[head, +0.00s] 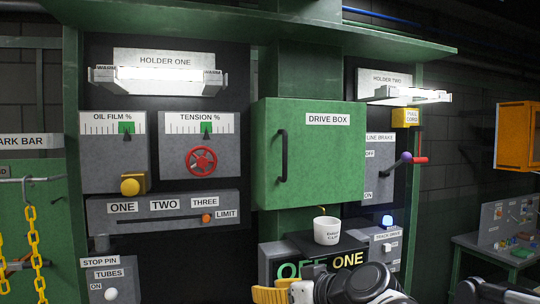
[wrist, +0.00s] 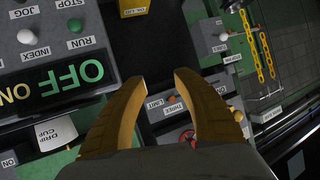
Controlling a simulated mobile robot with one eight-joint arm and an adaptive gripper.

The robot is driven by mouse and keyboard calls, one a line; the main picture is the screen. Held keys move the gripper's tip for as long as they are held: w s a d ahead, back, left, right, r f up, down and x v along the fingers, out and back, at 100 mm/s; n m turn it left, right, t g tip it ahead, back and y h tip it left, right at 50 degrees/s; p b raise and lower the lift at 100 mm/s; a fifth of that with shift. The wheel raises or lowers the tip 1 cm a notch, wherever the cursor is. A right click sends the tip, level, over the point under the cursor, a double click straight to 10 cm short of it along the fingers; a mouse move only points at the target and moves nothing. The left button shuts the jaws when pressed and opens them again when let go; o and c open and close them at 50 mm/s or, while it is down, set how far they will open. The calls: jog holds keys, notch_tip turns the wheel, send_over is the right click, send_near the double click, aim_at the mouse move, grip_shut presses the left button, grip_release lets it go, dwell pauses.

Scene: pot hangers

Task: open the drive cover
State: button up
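The drive cover is the green front of the box labelled DRIVE BOX (head: 325,170), at centre in the head view. It looks shut. A black upright bar handle (head: 282,155) is on its left side. My gripper (head: 272,294) is low in the head view, below the box and in front of the OFF/ONE panel, apart from the handle. In the wrist view the two tan fingers of my gripper (wrist: 159,80) are spread with nothing between them. The handle is not visible in the wrist view.
A white drip cup (head: 327,231) stands on a dark ledge under the box. The OFF/ONE panel (wrist: 60,85) is beside my fingers in the wrist view. A red wheel (head: 201,161), a yellow knob (head: 131,186) and a line brake lever (head: 394,164) flank the box.

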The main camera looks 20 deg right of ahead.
jog(key=w+d+r+t+p, duration=0.1)
jog(key=w+d+r+p, duration=0.15)
jog(key=r, duration=0.45)
jog(key=w+d+r+t+p, duration=0.1)
jog(key=w+d+r+p, duration=0.1)
jog(key=r+p, duration=0.35)
jog(key=t+h+p, duration=0.2)
jog(key=t+p, duration=0.1)
jog(key=p, duration=0.3)
send_near(286, 154)
jog(key=shift+m, duration=0.3)
jog(key=w, duration=0.3)
jog(key=w+a, duration=0.1)
jog(key=w, duration=0.3)
jog(key=w+p, duration=0.1)
jog(key=w, duration=0.2)
jog(key=shift+w+a+f, duration=0.3)
jog(key=shift+a, duration=0.05)
grip_shut()
